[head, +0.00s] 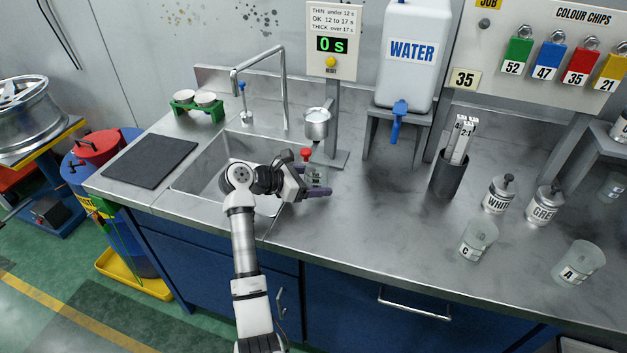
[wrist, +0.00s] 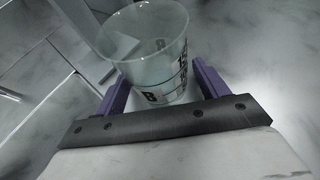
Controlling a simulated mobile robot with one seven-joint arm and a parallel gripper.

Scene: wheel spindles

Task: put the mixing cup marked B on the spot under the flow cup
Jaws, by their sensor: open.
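The clear mixing cup marked B (wrist: 150,45) stands upright on the steel counter in the wrist view, its mark facing my gripper. In the head view it shows partly (head: 318,174) behind my gripper. My gripper (head: 316,182) is open, its purple fingers (wrist: 160,88) on either side of the cup's near wall. I cannot tell whether they touch it. The metal flow cup (head: 317,124) hangs on a post above a grey base plate (head: 338,159), just behind the cup. The spot under it is not clearly visible.
The sink (head: 215,160) is left, with a tall faucet (head: 284,85). The water tank's stand (head: 400,120), a dark stick holder (head: 446,176), cup C (head: 478,240) and cup A (head: 578,263) are right. The counter between is clear.

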